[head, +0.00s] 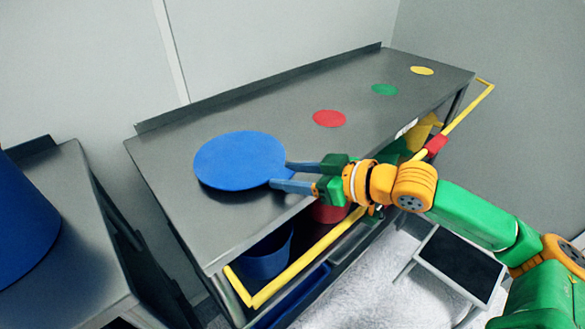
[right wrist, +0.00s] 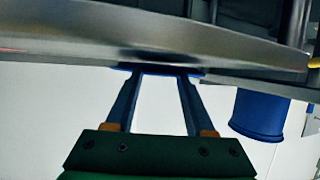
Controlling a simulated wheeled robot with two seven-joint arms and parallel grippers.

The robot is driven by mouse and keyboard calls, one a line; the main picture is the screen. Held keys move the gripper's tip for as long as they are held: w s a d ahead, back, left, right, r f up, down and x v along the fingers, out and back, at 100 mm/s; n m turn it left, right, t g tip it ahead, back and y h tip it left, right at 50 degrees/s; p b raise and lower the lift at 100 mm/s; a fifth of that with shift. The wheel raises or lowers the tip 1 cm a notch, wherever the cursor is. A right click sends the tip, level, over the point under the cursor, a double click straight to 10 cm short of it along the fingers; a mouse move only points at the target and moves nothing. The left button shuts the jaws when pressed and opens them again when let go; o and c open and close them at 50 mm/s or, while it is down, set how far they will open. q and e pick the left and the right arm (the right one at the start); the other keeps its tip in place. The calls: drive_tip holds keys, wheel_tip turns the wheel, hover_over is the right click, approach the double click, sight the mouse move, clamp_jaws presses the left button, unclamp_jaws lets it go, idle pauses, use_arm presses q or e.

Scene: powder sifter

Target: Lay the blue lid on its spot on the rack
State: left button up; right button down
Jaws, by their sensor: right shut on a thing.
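The blue lid (head: 238,160) is a flat round disc over the near left end of the grey rack top (head: 180,215). A dark shadow shows under its near edge, and it looks level and very close to the surface; whether it touches I cannot tell. My right gripper (head: 281,174) is shut on the lid's right edge. In the right wrist view the lid (right wrist: 160,68) is a thin blue strip at the fingertips of the gripper (right wrist: 160,76). No blue spot shows; anything under the lid is hidden. My left gripper is not in view.
Red (head: 329,118), green (head: 385,90) and yellow (head: 422,71) spots lie along the rack top. A blue bucket (head: 265,258) sits below, behind a yellow rail (head: 300,265). A large blue container (head: 25,225) stands on the left table (head: 75,200). The wall is behind the rack.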

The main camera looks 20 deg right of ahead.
drive_tip(key=shift+f, duration=0.3)
drive_tip(key=shift+c, duration=0.9)
unclamp_jaws()
